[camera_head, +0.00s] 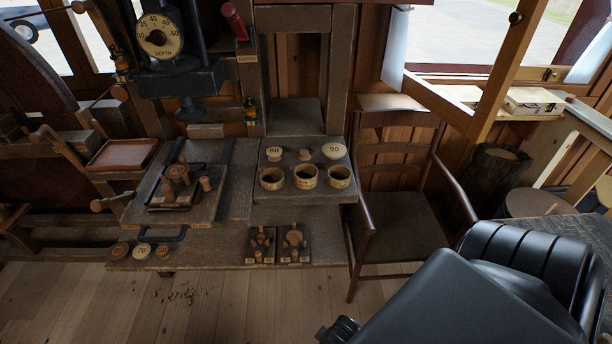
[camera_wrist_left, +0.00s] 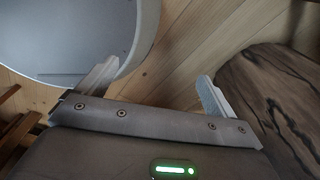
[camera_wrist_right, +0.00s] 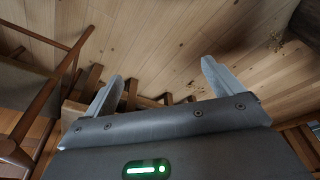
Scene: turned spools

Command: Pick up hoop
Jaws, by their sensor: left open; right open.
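Three round, open-topped, pale wooden ring-like pieces stand in a row on the raised bench block in the head view: a left one (camera_head: 271,179), a middle one (camera_head: 305,176) and a right one (camera_head: 339,177). They carry dark labels too small to read. I cannot tell which piece is the hoop. My left gripper (camera_wrist_left: 155,85) is open and empty in the left wrist view, over plank floor. My right gripper (camera_wrist_right: 162,85) is open and empty in the right wrist view, also over floor. Neither gripper is near the rings.
Behind the rings lie round lids (camera_head: 334,151). A tray (camera_head: 180,190) of turned pieces stands to the left, with a brown tray (camera_head: 122,154) beyond. Numbered discs (camera_head: 142,251) and small stands (camera_head: 262,244) sit on the front shelf. A chair (camera_head: 400,220) stands right of the bench.

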